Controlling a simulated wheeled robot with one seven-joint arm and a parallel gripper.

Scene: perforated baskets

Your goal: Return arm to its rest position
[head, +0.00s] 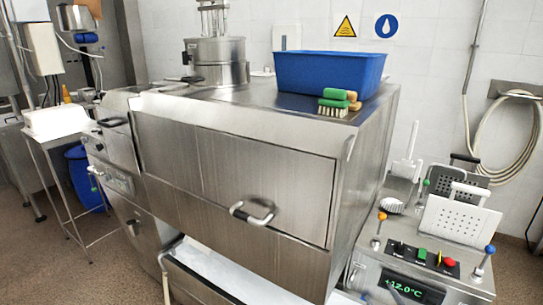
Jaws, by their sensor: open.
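My arm and gripper do not show in the head view, so where the gripper is and what is near it cannot be seen. A white perforated basket (457,223) stands tilted on the small control unit at the right. A dark perforated basket (456,185) is behind it, partly hidden.
A large steel cabinet (225,170) with a bar handle fills the middle. On top are a blue bin (328,72), brushes (338,102) and a steel pot (214,60). The control unit (415,275) has upright knobbed levers. Floor shows at left beside a white-topped stand (55,121).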

